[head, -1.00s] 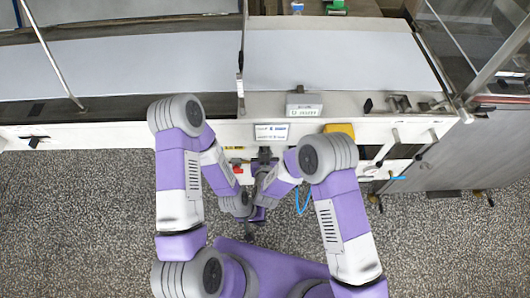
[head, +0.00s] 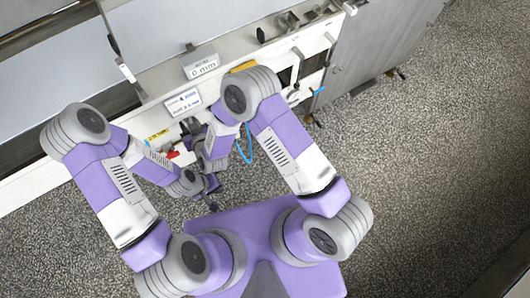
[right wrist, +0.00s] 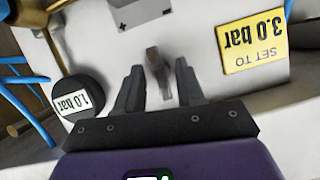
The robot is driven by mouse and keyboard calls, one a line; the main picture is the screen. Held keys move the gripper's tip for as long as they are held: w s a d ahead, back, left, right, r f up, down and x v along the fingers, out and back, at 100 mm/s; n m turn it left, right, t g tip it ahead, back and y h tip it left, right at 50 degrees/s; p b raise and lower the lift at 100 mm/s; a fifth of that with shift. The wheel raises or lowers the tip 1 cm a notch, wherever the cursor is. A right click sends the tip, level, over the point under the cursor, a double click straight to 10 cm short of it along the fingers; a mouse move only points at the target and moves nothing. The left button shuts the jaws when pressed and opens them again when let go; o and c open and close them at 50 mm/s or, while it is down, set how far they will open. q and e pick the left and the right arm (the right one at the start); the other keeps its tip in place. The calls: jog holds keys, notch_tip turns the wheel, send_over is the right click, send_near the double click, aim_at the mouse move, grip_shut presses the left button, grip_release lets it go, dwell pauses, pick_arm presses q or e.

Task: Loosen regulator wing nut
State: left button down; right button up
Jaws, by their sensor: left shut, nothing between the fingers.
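The regulator wing nut (right wrist: 158,70) is a small grey-brown upright piece on the pale panel in the right wrist view. My right gripper (right wrist: 158,88) is open, with one dark finger on each side of the nut's near end. Gaps show between nut and fingers, and I see no contact. In the head view my right gripper (head: 190,128) is small and dark at the machine front, and the nut cannot be made out. My left gripper (head: 212,204) is shut and empty, low in front of the machine over the floor.
A round gauge (right wrist: 76,97) reads 1.0 bar, left of the nut. A yellow plate (right wrist: 254,48) says "SET TO 3.0 bar", upside down. A grey box (right wrist: 138,10) is beyond. Blue hoses (right wrist: 25,115) hang at left. Open speckled floor (head: 420,180) lies to the right.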

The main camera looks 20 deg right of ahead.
jog(key=s+d+f+m+g, duration=0.2)
jog(key=s+d+f+g, duration=0.3)
jog(key=s+d, duration=0.5)
jog(key=s+d+f+m+g, duration=0.2)
jog(key=s+d+f+g, duration=0.3)
jog(key=s+d, duration=0.5)
jog(key=shift+s+d+f+m+g, duration=0.35)
jog(key=shift+d+g, duration=0.55)
jog(key=shift+d, duration=0.35)
jog(key=shift+r, duration=0.1)
